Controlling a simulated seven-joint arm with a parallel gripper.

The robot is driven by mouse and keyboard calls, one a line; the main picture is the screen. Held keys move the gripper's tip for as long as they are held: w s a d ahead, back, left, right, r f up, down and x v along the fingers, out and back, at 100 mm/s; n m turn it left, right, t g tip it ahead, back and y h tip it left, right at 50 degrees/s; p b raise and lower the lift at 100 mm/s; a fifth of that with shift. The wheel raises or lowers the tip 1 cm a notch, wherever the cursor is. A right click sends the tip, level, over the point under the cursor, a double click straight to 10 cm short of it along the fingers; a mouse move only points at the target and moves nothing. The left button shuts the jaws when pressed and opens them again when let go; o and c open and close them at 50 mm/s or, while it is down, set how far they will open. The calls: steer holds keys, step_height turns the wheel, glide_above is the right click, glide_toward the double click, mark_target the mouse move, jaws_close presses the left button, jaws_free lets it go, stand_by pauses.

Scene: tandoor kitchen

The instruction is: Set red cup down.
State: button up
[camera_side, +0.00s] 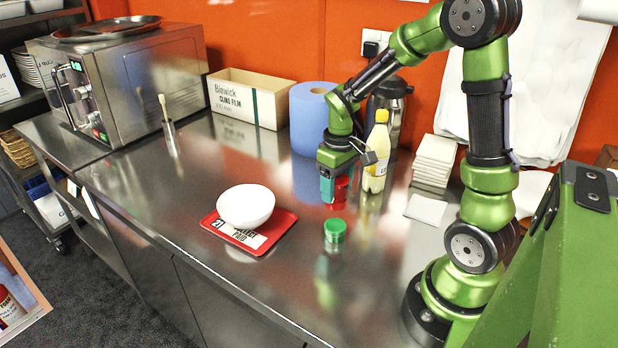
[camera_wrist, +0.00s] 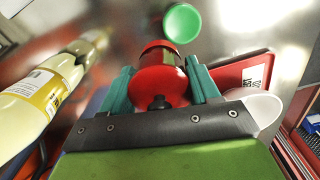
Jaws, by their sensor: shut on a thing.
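The red cup (camera_side: 341,187) is between the teal fingers of my gripper (camera_side: 327,186), at the back middle of the steel counter. In the wrist view the red cup (camera_wrist: 160,78) sits between both fingers of my gripper (camera_wrist: 162,85), which is shut on it. The cup is at or just above the counter; I cannot tell whether its base touches. One finger hides part of the cup in the side view.
A yellow bottle (camera_side: 377,155) stands close to the right of the cup, a blue roll (camera_side: 310,120) behind it. A green-lidded jar (camera_side: 334,231) is in front. A red tray (camera_side: 281,226) with a white bowl (camera_side: 246,205) lies front left. The front right counter is clear.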

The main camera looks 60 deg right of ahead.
steer(key=shift+w+d+f+n, duration=0.15)
steer(key=shift+d+n, duration=0.05)
steer(key=shift+d, duration=0.25)
steer(key=shift+w+d+f+n, duration=0.1)
steer(key=shift+d+n, duration=0.1)
steer(key=shift+d, duration=0.25)
steer(key=shift+n, duration=0.5)
steer(key=w+d, duration=0.2)
steer(key=w, duration=0.3)
steer(key=w+d+f, duration=0.1)
steer(key=w+d, duration=0.1)
steer(key=w, duration=0.3)
steer(key=w+d, duration=0.2)
steer(key=w, duration=0.3)
steer(key=shift+d+f, duration=0.1)
steer(key=shift+f, duration=0.05)
steer(key=shift+w+f, duration=0.1)
steer(key=shift+f, duration=1.65)
steer(key=shift+f, duration=0.1)
steer(key=shift+f, duration=0.1)
steer(key=o, duration=1.2)
